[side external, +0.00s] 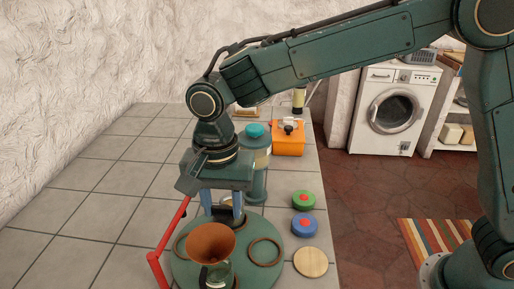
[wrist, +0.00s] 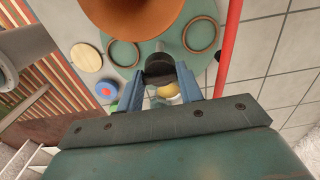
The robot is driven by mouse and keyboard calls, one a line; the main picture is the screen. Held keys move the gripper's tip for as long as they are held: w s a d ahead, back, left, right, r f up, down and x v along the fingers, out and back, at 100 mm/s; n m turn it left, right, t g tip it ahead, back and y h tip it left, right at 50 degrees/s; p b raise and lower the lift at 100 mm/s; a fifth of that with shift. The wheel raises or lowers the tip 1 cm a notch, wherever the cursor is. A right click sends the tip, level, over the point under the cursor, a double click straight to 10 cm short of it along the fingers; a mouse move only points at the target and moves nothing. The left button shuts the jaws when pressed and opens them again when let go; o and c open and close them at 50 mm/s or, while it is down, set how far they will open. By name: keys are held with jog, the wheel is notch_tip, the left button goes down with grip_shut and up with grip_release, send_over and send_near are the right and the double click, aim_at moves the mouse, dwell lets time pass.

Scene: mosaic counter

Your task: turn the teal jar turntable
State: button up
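The round teal turntable (side external: 187,271) lies on the tiled counter, partly hidden under my gripper; it also shows in the wrist view (wrist: 150,55). It has brown rings (side external: 265,252) on top. A brown funnel (side external: 211,243) sits on a clear glass jar (side external: 217,272) at its near side; the funnel fills the top of the wrist view (wrist: 135,12). My gripper (side external: 222,210) points down over the turntable. Its two blue fingers stand apart on either side of a dark round knob (wrist: 159,68). They are very close to it; I cannot tell whether they touch it.
A red bent bar (side external: 168,235) stands left of my gripper. A tall teal-lidded jar (side external: 257,150) and orange box (side external: 289,143) are behind. Green (side external: 303,199) and blue (side external: 302,225) discs and a wooden disc (side external: 311,262) lie right, near the counter edge. The counter's left is clear.

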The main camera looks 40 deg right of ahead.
grip_shut()
jog(key=shift+m, duration=4.4)
jog(key=shift+r+m, duration=0.1)
jog(key=shift+m, duration=4.5)
